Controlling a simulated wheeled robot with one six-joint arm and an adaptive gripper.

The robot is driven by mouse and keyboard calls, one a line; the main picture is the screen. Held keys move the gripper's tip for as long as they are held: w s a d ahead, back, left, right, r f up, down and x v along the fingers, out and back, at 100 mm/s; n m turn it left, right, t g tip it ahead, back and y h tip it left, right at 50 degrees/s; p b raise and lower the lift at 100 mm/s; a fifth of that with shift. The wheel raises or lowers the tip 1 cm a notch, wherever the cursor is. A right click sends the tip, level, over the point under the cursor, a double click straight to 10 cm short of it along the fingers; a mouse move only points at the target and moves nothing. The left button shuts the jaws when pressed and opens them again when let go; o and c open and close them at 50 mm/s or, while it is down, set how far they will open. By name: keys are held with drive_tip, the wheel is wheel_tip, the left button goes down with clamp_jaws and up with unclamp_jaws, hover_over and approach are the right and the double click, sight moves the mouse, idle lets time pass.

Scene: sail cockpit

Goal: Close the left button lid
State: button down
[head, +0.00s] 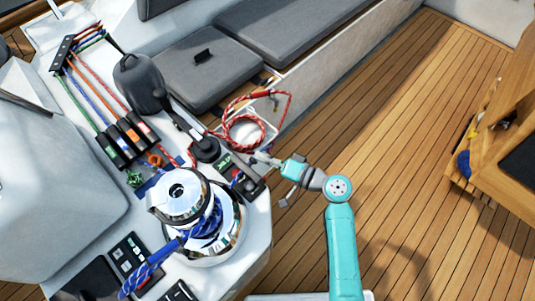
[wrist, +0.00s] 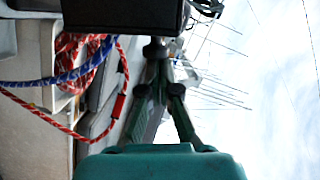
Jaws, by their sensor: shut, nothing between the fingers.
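A dark button panel (head: 238,176) sits on the white console edge, just right of the chrome winch. Small green, red and blue spots show on it. I cannot make out the left lid clearly or tell whether it is open. My gripper (head: 256,157) is shut and empty, close beside the panel's upper right side. In the wrist view my gripper (wrist: 157,48) has its fingertips together just below a dark block (wrist: 123,16). I cannot tell whether they touch it, or whether the block is a lid or the panel.
The chrome winch (head: 181,190) with blue rope stands left of the panel. A black handle (head: 206,148) and a red coiled rope (head: 243,131) lie beyond. Grey cushions (head: 208,70) line the bench. The wooden deck (head: 375,130) to the right is largely clear.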

sight(237, 162)
drive_tip(key=s+a+n, duration=0.1)
drive_tip(key=s+n+h, duration=0.1)
drive_tip(key=n, duration=0.1)
drive_tip(key=shift+a+r, duration=0.3)
drive_tip(key=shift+a, duration=0.1)
drive_tip(key=s+a+n, duration=0.1)
drive_tip(key=n+h, duration=0.1)
drive_tip(key=n, duration=0.1)
drive_tip(key=shift+s+a+f+t, duration=0.1)
drive_tip(key=shift+s+a+t, duration=0.2)
drive_tip(key=shift+s+a, duration=0.1)
drive_tip(key=n, duration=0.1)
drive_tip(key=s+a+f+n+h, duration=0.1)
drive_tip(key=shift+s+a+n+t, duration=0.25)
drive_tip(key=shift+n+t, duration=0.15)
drive_tip(key=shift+s+a+f+n+t+h, duration=0.2)
drive_tip(key=shift+s+a+f+n+h, duration=0.15)
drive_tip(key=shift+n, duration=0.35)
drive_tip(key=shift+s+a+f+n+t+h, duration=0.25)
drive_tip(key=shift+f+n+h, duration=0.15)
drive_tip(key=shift+n, duration=0.3)
drive_tip(key=shift+f, duration=0.1)
